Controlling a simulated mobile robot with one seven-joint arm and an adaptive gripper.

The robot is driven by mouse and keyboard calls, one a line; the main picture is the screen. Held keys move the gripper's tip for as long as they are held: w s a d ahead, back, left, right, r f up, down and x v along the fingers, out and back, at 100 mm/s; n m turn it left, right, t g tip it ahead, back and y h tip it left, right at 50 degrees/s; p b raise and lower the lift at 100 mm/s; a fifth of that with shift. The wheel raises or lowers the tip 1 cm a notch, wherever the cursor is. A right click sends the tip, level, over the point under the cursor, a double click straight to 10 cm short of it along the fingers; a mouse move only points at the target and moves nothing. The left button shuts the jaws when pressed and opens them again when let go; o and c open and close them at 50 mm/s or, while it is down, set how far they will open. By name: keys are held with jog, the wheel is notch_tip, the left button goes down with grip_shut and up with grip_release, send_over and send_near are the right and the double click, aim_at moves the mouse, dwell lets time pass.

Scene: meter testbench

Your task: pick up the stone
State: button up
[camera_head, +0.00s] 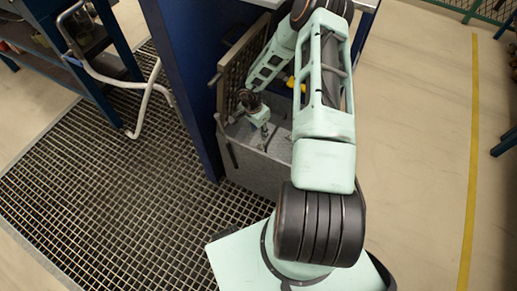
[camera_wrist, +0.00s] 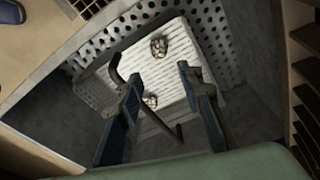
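Two small, rough, pale stones show in the wrist view. One stone (camera_wrist: 158,47) lies toward the far side of a white ribbed surface (camera_wrist: 172,75). The other stone (camera_wrist: 150,101) lies nearer, between my gripper's fingers in the picture. My gripper (camera_wrist: 158,78) is open, its blue-padded fingers wide apart with nothing visibly held between them. Its height above the stones is hard to tell. In the head view my gripper (camera_head: 265,131) points down into a grey open-topped bin (camera_head: 258,172). No stone can be made out in that view.
A perforated panel (camera_head: 236,75) stands upright at the bin's back left. A dark blue post (camera_head: 185,80) rises close beside the bin. In the wrist view a dark curved rod (camera_wrist: 160,126) crosses near the closer stone, and slotted shelving (camera_wrist: 305,120) stands at right. Open floor (camera_head: 415,130) lies right.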

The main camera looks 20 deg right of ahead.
jog(key=b, duration=0.3)
send_over(261, 145)
jog(key=f, duration=0.6)
jog(key=shift+s+a+f, duration=0.1)
jog(key=shift+a+f, duration=0.25)
jog(key=shift+f, duration=0.05)
jog(key=shift+d+f+b, duration=0.2)
jog(key=shift+f+b, duration=0.8)
jog(key=shift+f, duration=1.65)
jog(key=shift+c, duration=0.4)
jog(key=c, duration=0.8)
jog(key=shift+c, duration=0.2)
jog(key=shift+r, duration=0.2)
